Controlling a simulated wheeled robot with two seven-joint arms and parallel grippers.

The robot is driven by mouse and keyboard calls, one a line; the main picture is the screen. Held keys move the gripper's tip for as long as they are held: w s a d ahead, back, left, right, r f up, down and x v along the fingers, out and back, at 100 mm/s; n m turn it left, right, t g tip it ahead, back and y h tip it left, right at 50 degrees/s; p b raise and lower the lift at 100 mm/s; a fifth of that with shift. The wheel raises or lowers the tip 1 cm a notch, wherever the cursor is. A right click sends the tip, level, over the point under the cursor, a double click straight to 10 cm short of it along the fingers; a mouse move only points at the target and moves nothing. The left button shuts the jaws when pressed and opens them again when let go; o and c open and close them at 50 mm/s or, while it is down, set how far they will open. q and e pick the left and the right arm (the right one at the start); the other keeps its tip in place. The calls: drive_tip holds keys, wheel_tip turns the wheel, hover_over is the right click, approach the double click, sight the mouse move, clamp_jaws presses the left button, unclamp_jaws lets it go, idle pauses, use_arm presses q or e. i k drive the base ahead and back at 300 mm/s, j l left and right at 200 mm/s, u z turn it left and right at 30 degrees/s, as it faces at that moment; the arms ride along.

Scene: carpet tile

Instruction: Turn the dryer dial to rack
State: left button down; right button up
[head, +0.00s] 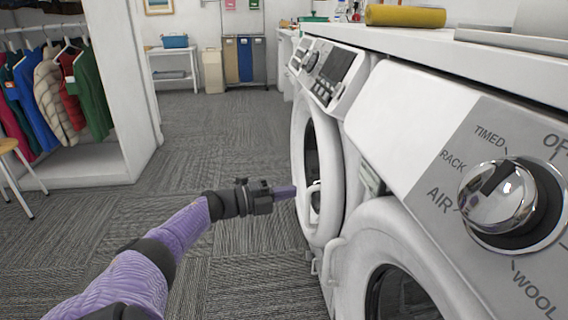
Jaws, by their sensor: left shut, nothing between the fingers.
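The dryer dial (490,205) is a round chrome knob on a dark base, on the grey control panel at the right of the head view. Labels around it read TIMED, RACK, AIR, WOOL and a cut-off "OF". RACK is at its upper left. A dark mark on the knob's upper face slants toward the upper right; I cannot tell for sure which label it points at. My left gripper (287,192) is shut and empty, well left of the dial and apart from it, in front of the neighbouring machine's door. My right gripper is not in view.
The dryer's round door (378,225) is below the panel. A second white machine (318,150) stands beyond it, its round door facing the aisle. A white counter (470,55) with a yellow roll (405,15) runs above. A clothes rack stands at left; the carpet between is clear.

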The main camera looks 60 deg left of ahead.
sight(498, 198)
drive_tip(key=k+j, duration=0.2)
drive_tip(key=k, duration=0.3)
drive_tip(key=k+j, duration=0.2)
drive_tip(key=k, duration=0.25)
